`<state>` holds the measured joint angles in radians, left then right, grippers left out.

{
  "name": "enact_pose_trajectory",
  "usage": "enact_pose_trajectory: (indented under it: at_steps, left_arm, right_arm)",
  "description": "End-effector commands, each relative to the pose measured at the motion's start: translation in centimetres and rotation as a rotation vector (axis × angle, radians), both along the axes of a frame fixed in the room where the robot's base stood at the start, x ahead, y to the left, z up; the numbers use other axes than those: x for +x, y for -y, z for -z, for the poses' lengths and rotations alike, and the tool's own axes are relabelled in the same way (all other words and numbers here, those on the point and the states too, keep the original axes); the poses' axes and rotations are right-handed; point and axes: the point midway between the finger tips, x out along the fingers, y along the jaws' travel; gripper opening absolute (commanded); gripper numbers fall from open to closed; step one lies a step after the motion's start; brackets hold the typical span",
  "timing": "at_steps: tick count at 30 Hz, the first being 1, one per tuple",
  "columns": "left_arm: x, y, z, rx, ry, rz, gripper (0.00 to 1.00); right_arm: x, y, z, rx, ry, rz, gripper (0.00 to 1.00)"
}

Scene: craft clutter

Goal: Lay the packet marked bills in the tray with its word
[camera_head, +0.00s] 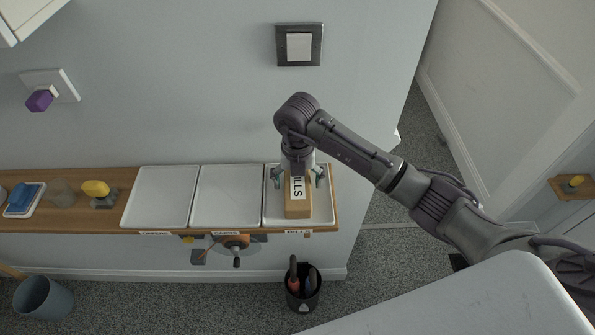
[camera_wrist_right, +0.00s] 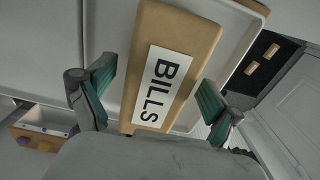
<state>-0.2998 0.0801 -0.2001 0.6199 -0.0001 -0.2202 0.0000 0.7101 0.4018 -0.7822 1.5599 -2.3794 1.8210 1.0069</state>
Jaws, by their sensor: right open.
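The tan packet with a white label reading BILLS (camera_head: 298,209) lies in the right-hand white tray (camera_head: 328,216), whose front label reads BILLS. The packet also fills the middle of the right wrist view (camera_wrist_right: 190,38). My right gripper (camera_head: 297,178) is over the packet from above, its fingers open and apart on either side of it. In the wrist view both green-padded fingers (camera_wrist_right: 155,100) show, with gaps between them and the packet. My left gripper is not in view.
Two more white trays, a middle one (camera_head: 226,196) and a left one (camera_head: 160,196), stand empty on the wooden shelf (camera_head: 105,222). A yellow item (camera_head: 96,188) and a blue item (camera_head: 24,198) sit further left. A black cup (camera_head: 302,293) stands below the shelf.

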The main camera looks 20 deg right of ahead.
Motion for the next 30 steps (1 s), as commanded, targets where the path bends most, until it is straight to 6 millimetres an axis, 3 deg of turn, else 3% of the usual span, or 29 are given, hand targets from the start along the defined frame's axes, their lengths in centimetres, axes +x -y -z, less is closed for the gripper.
enact_pose_trajectory:
  at_steps: [5, 11, 15, 21, 30]
  left_arm:
    - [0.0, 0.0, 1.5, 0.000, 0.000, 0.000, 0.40]
    - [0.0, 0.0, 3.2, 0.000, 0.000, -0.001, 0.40]
    - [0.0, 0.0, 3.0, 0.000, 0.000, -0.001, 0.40]
    - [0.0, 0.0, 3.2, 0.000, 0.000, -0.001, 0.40]
    - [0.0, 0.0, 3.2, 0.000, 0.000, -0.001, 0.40]
  right_arm:
    - [0.2, 0.0, -2.3, 0.001, 0.008, -0.002, 0.91]
    - [0.2, 0.0, -6.9, 0.001, 0.009, -0.001, 0.91]
    - [0.2, 0.1, -9.8, -0.002, 0.007, 0.000, 0.91]
    - [0.1, 0.0, -11.7, 0.000, 0.003, -0.001, 0.91]
    - [0.0, 0.0, -12.1, 0.001, 0.000, 0.001, 0.91]
